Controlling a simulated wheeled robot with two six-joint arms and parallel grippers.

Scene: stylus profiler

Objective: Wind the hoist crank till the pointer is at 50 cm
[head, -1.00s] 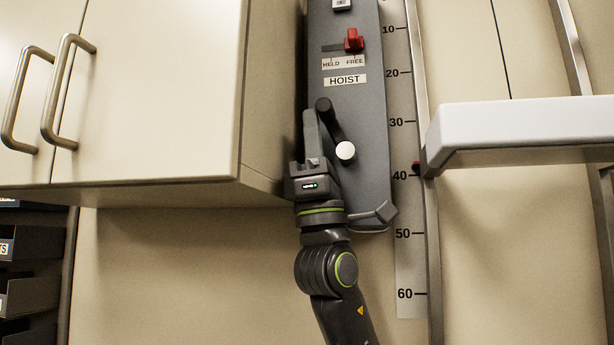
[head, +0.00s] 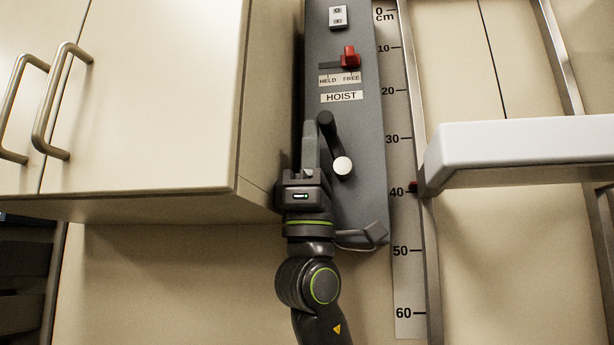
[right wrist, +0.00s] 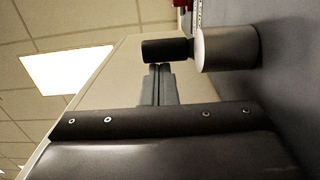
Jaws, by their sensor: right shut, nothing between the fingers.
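The red lever (head: 350,57) is at FREE. My left gripper is out of view.
The grey hoist housing (head: 362,205) has a bracket (head: 370,235) at its lower end. A beige cabinet (head: 150,100) stands close on the left of my right gripper. A white beam (head: 530,145) juts out right of the scale.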

